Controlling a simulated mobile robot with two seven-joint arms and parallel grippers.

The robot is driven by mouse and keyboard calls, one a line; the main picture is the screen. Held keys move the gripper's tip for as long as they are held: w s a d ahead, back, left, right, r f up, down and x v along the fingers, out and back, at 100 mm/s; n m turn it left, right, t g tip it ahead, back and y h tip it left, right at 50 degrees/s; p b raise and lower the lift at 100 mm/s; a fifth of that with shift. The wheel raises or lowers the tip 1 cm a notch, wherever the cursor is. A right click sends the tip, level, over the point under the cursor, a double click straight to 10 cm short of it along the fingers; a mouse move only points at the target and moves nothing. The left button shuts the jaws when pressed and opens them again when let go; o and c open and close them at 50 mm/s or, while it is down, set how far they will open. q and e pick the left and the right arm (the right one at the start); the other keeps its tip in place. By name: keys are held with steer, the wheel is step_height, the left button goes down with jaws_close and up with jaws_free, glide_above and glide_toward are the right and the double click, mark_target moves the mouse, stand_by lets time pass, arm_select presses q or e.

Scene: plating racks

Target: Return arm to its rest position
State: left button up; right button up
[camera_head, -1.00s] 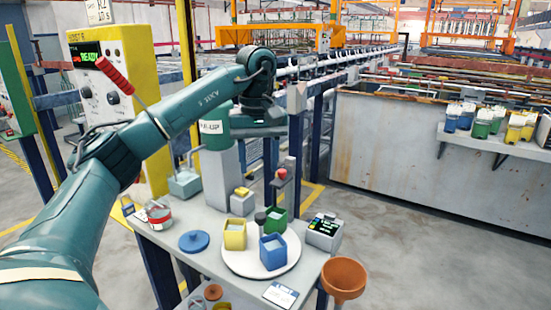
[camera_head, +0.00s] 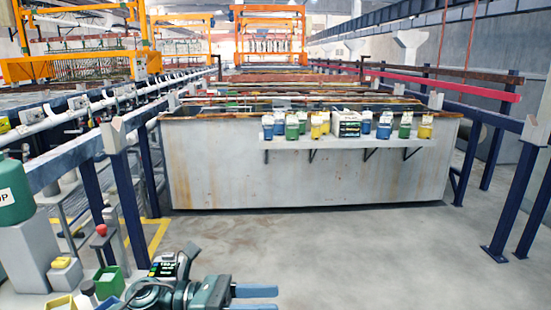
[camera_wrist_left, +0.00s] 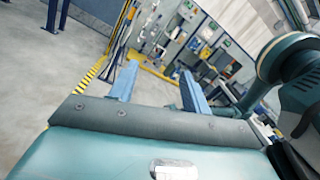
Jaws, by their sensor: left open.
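My left gripper (camera_head: 264,299) shows at the bottom edge of the head view, its two blue fingers apart and pointing right over the floor. In the left wrist view the same gripper (camera_wrist_left: 160,80) has its fingers spread with nothing between them. Most of the left arm is below the picture; only its wrist part shows, in front of the small table's right side. My right gripper is not in view.
A green bin (camera_head: 109,283), a yellow bin (camera_head: 61,302) and a dark-screened device (camera_head: 165,266) are beside my wrist. The floor (camera_head: 360,255) right of the gripper is clear.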

arm_select(q)
steer(key=a+f+n+t+y+p, duration=0.1)
steer(key=a+f+n+t+y, duration=0.3)
steer(key=n, duration=0.7)
steer(key=f+n+t+y, duration=0.2)
steer(key=n+t, duration=0.5)
steer(key=n, duration=0.4)
steer(key=a+f+n+t+y+p, duration=0.1)
steer(key=a+f+n+t+y, duration=0.25)
steer(key=n, duration=0.75)
steer(key=s+a+f+n+g+y, duration=0.4)
steer(key=s+f+n+y, duration=0.1)
steer(key=s+f+n, duration=0.9)
steer(key=shift+a+f, duration=0.15)
steer(key=shift+f, duration=0.05)
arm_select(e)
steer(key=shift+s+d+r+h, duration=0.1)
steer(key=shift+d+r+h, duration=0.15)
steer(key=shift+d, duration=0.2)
arm_select(q)
steer(key=shift+y, duration=0.25)
steer(key=shift+c, duration=0.3)
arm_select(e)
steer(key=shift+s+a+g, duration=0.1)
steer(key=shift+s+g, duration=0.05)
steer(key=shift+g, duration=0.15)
